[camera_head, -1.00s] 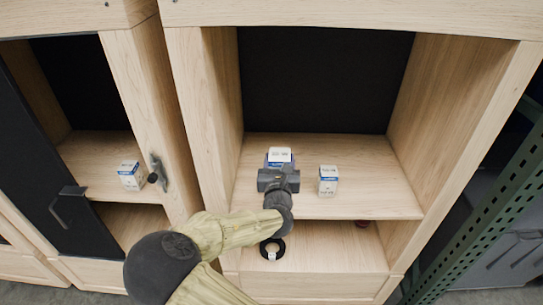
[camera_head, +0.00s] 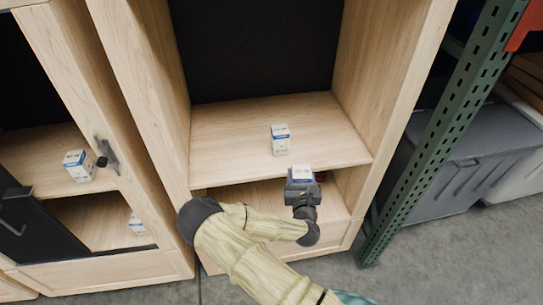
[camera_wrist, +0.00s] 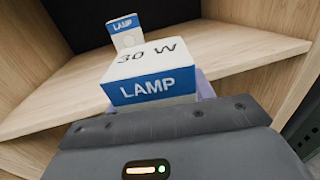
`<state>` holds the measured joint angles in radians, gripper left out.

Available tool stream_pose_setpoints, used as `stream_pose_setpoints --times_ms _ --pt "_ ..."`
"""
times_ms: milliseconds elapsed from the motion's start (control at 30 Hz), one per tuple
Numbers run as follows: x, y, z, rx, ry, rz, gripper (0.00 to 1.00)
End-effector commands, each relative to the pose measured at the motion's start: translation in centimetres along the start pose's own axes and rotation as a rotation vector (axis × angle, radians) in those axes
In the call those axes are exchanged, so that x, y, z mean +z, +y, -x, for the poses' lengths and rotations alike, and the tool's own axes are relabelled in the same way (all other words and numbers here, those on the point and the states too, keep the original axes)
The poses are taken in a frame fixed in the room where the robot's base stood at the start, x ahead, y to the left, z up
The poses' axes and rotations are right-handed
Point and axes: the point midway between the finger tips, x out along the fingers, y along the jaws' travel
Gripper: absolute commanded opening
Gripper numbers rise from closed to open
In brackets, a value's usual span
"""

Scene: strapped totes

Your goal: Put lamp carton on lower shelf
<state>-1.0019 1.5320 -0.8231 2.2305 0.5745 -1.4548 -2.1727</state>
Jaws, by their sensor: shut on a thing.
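My gripper (camera_head: 301,184) is shut on a white and blue lamp carton (camera_head: 302,172). In the wrist view this carton (camera_wrist: 152,75) reads "30 W" and "LAMP". In the head view it is in front of the upper shelf's front edge, toward the right. The lower shelf (camera_head: 245,196) lies below the upper shelf (camera_head: 235,125) and is partly hidden by my arm. A second lamp carton (camera_head: 280,140) stands upright on the upper shelf, behind the held one; it also shows in the wrist view (camera_wrist: 126,33).
A green metal upright (camera_head: 440,130) and grey bins (camera_head: 450,170) stand at the right.

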Motion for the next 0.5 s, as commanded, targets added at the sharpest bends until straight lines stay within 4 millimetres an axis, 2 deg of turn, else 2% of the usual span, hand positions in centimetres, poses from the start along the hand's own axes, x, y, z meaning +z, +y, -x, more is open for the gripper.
stream_pose_setpoints --times_ms 33,100,200,333,500 --pt "-2.7 -2.2 0.9 -0.019 0.007 0.005 0.29" --pt "-5.8 -4.4 2.1 -0.034 0.010 0.005 0.29" --pt "-9.7 -6.5 3.5 -0.046 0.009 0.002 0.29" --pt "-13.1 -7.8 4.5 -0.055 0.009 0.000 0.29" --pt "-14.9 -8.6 5.1 -0.059 0.007 -0.001 0.29"
